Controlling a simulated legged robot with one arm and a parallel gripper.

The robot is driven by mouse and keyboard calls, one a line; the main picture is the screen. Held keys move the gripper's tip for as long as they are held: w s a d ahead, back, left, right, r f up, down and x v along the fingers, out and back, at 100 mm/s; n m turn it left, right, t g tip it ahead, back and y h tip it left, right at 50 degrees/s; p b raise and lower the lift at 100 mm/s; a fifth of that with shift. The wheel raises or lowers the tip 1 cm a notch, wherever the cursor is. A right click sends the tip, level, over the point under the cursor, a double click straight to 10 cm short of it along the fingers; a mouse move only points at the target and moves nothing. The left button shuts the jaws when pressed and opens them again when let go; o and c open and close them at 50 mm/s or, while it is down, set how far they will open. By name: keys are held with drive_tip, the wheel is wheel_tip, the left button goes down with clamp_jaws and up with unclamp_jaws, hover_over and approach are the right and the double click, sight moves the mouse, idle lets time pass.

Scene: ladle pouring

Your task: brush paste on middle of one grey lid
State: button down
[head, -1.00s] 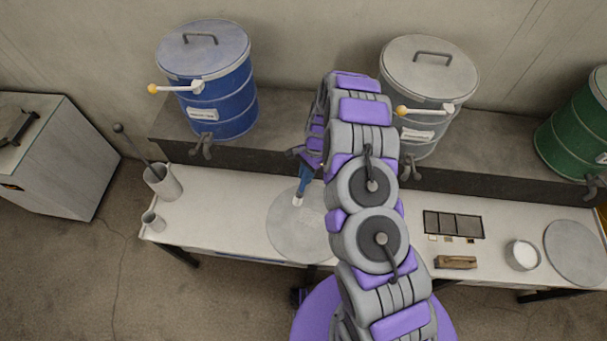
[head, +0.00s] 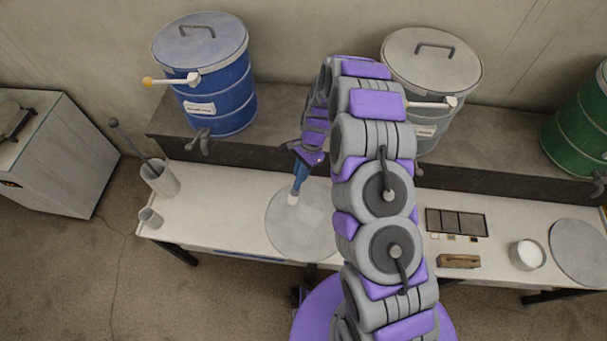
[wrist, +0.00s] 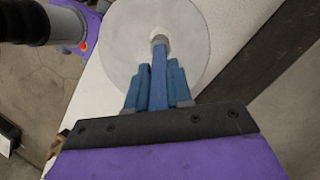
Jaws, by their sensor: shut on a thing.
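A grey round lid (head: 291,236) lies flat on the white bench, left of my arm in the head view; it also shows in the wrist view (wrist: 126,37). My gripper (head: 303,168) is above the lid and shut on a brush (wrist: 159,75) with a blue handle and a pale tip. The tip is over the middle area of the lid in the wrist view; whether it touches cannot be told. A faint lighter patch shows on the lid near the tip. A second grey lid (head: 578,253) lies at the bench's right end. A small bowl of white paste (head: 527,254) stands beside it.
Blue (head: 207,85), grey (head: 432,72) and green (head: 580,125) drums stand on the dark shelf behind the bench. A cup with a ladle (head: 160,178), a smaller cup (head: 150,219), a dark tray (head: 456,222) and a wooden block (head: 459,261) are on the bench.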

drive_tip(key=shift+s+a+r+b, duration=0.2)
drive_tip(key=shift+s+r+b, duration=0.35)
drive_tip(key=shift+s+b, duration=0.1)
drive_tip(key=shift+s+r, duration=0.15)
drive_tip(key=shift+s, duration=0.1)
drive_tip(key=shift+a, duration=0.15)
drive_tip(key=shift+f+b, duration=0.5)
drive_tip(key=shift+f, duration=0.2)
drive_tip(key=shift+f+b, duration=0.95)
drive_tip(key=shift+f, duration=0.75)
